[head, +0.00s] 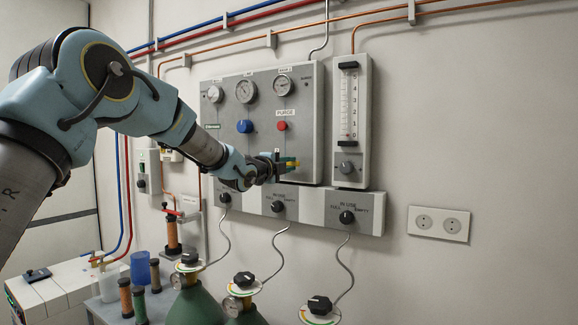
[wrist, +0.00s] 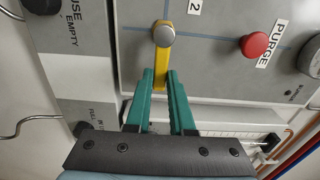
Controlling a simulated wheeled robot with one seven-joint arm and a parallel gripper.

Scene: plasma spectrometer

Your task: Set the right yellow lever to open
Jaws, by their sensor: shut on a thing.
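A yellow lever (wrist: 162,62) with a round silver pivot cap sits on the grey gas panel (head: 310,105). In the wrist view it runs from the cap down to my gripper (wrist: 161,80). The teal fingers are shut on its lower end. In the head view my gripper (head: 279,164) is at the lower right of the panel, with a little of the yellow lever (head: 292,163) showing beside it. My gripper and arm hide the rest of the lever and the panel's lower left part. No other yellow lever can be made out.
A red PURGE button (head: 282,126) and a blue knob (head: 245,126) stick out above my gripper. A flowmeter (head: 348,110) stands at the right. Below are a strip with black knobs (head: 347,217) and green gas cylinders (head: 196,303) with thin hoses.

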